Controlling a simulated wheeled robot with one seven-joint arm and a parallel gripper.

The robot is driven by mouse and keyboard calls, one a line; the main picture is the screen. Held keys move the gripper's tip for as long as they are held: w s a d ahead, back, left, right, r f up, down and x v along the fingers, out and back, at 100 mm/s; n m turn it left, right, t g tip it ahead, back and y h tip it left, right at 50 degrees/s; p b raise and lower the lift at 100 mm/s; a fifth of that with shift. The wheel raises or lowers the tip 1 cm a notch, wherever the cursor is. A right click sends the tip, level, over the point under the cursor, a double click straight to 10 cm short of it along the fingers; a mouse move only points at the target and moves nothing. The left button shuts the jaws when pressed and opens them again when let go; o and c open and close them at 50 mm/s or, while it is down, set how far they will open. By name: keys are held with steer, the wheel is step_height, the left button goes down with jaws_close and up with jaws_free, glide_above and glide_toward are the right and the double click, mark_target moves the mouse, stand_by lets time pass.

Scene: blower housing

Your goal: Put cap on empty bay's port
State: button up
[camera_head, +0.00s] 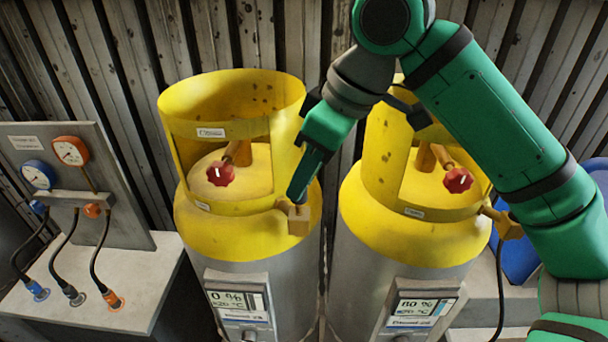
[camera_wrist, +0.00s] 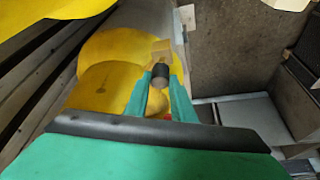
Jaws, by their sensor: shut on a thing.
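The left yellow-topped cylinder (camera_head: 245,245) has a display (camera_head: 238,302) reading 0 %. Its brass port block (camera_head: 299,221) sticks out at the right of the yellow shoulder, and also shows in the wrist view (camera_wrist: 162,47). My gripper (camera_head: 297,196) points down at this port. In the wrist view, its fingers (camera_wrist: 160,84) are shut on a small dark cap (camera_wrist: 160,72). The cap lies against or right in front of the port block. I cannot tell whether it is seated. In the head view the fingers hide the cap.
The right cylinder (camera_head: 385,255) stands close by, its display (camera_head: 423,307) reading about 80 %, with a brass port (camera_head: 503,223) on its right. Both have red valve knobs (camera_head: 220,173) inside their collars. A gauge panel (camera_head: 75,185) with hoses stands left. A ribbed wall is behind.

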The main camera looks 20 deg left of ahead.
mark_target(307, 189)
steer(key=shift+f, duration=1.45)
stand_by(0.4)
steer(key=o, duration=1.1)
steer(key=shift+w, duration=0.1)
steer(key=shift+d, duration=0.1)
steer(key=shift+r, duration=0.1)
steer(key=shift+r, duration=0.3)
steer(key=v, duration=1)
steer(key=shift+d, duration=0.2)
steer(key=shift+f, duration=0.1)
